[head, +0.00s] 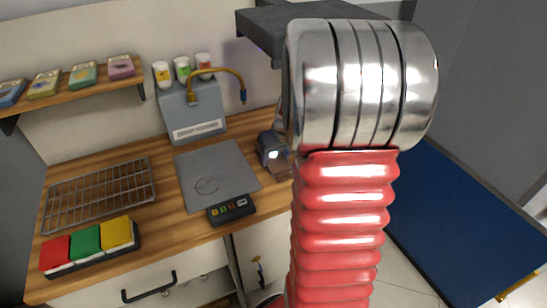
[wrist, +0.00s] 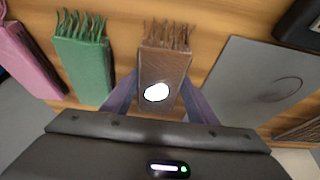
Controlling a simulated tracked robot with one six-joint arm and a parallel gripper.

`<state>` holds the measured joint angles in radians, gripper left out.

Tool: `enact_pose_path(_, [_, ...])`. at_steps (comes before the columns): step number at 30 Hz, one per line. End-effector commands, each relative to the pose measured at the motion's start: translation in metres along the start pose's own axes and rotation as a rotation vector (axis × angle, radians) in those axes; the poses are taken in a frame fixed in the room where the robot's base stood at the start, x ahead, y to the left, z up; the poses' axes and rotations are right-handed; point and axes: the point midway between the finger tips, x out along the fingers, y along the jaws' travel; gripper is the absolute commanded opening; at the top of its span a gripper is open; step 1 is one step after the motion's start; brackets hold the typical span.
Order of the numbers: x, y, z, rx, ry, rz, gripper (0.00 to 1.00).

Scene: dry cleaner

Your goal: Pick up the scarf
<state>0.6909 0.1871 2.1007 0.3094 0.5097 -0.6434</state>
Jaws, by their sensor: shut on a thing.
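A folded brown scarf (wrist: 172,70) with a fringed end is in the middle of the wrist view. My gripper (wrist: 163,88) is shut on it, with one bluish-purple finger on each side. A bright glare spot covers part of the scarf. I cannot tell whether it touches the wooden counter. A green fringed scarf (wrist: 82,68) and a pink one (wrist: 25,60) lie to its left, apart from it. In the head view my gripper's dark body shows beside my arm; the arm hides the green and pink scarves.
A grey pad (head: 225,165) with a control box (head: 231,209) lies left of my gripper. The wooden counter (head: 165,200) also holds a wire rack (head: 100,193), a tray of coloured blocks (head: 88,245) and a grey station (head: 193,112) with a curved tap. A dark shelf (head: 262,25) overhangs behind.

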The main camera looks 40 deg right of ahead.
Motion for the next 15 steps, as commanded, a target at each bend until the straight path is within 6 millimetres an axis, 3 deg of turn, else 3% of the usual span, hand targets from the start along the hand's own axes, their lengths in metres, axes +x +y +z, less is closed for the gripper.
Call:
enact_pose_path(8, [-0.001, 0.000, -0.001, 0.000, 0.001, 0.000, 0.30])
enact_pose_path(15, [-0.017, 0.000, -0.008, -0.001, 0.003, 0.001, 0.30])
